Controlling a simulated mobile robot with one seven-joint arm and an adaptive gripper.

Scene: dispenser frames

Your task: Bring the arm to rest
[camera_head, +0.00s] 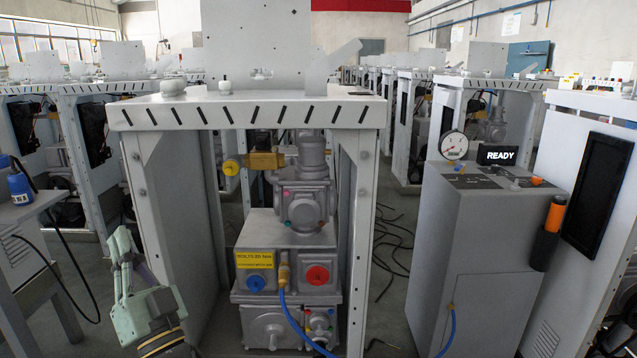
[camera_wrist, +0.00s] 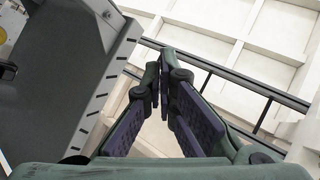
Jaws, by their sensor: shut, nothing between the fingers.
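My gripper (camera_head: 122,243) shows at the lower left in the head view, raised in front of the left post of the grey dispenser frame (camera_head: 245,110). Its fingers point up and nothing is held in them. In the wrist view my gripper (camera_wrist: 163,75) has its fingers brought together at the tips, with empty space around them. A slotted grey edge of a frame (camera_wrist: 98,95) is at the left of the wrist view, apart from the fingers. Pale wall panels (camera_wrist: 220,45) and dark rails fill the background there.
The frame holds a grey pump unit (camera_head: 303,195) with a blue hose. A grey cabinet (camera_head: 470,250) with a gauge and a READY display stands at right. Dark cables lie on the floor.

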